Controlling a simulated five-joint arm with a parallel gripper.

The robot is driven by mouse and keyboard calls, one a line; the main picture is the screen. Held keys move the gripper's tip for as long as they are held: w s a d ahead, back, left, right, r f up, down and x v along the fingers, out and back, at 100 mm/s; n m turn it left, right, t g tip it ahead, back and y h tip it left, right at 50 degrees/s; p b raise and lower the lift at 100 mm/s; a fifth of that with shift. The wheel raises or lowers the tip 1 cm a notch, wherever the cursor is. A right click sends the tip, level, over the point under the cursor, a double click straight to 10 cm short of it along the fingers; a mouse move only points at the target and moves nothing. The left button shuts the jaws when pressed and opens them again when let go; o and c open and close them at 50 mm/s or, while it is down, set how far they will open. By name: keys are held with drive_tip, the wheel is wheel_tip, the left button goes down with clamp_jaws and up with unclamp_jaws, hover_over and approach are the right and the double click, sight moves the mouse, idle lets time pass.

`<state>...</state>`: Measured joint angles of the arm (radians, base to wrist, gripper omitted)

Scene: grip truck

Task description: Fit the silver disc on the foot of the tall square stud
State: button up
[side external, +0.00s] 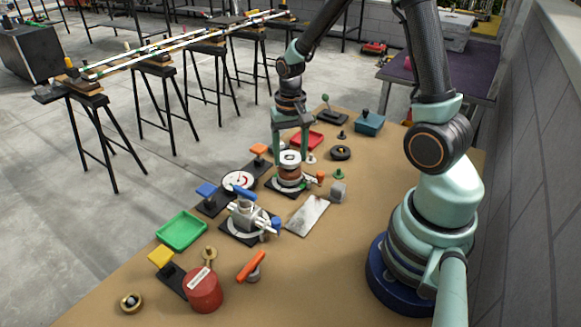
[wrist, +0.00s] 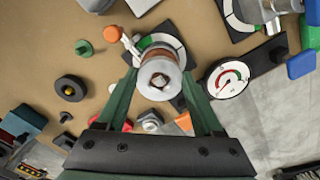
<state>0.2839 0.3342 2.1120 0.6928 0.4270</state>
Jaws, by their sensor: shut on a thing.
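My gripper (side external: 291,150) points down at the middle of the bench. Its two green fingers are shut on the silver disc (wrist: 158,78), a round ring with a hole in its middle. In the side view the disc (side external: 290,157) is level and sits directly above a brown, copper-coloured round unit (side external: 289,175) on a dark base plate. I cannot tell whether disc and unit touch. I cannot pick out the tall square stud with certainty. A small silvery squarish piece (wrist: 151,122) shows between the fingers in the wrist view.
A blue-handled clamp unit (side external: 245,213), a dial gauge (side external: 238,181) and a grey plate (side external: 308,215) lie nearby. A red tray (side external: 307,139) is behind the gripper. A green tray (side external: 181,231) and a red cylinder (side external: 204,292) stand towards the front. The front right bench area is clear.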

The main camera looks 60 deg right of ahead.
drive_tip(key=shift+f, duration=0.55)
idle(0.4)
drive_tip(key=shift+f, duration=0.3)
drive_tip(key=shift+f, duration=0.25)
idle(0.6)
drive_tip(key=o, duration=1.5)
drive_tip(key=shift+c, duration=0.2)
drive_tip(key=shift+r, duration=0.1)
drive_tip(key=shift+r, duration=3.7)
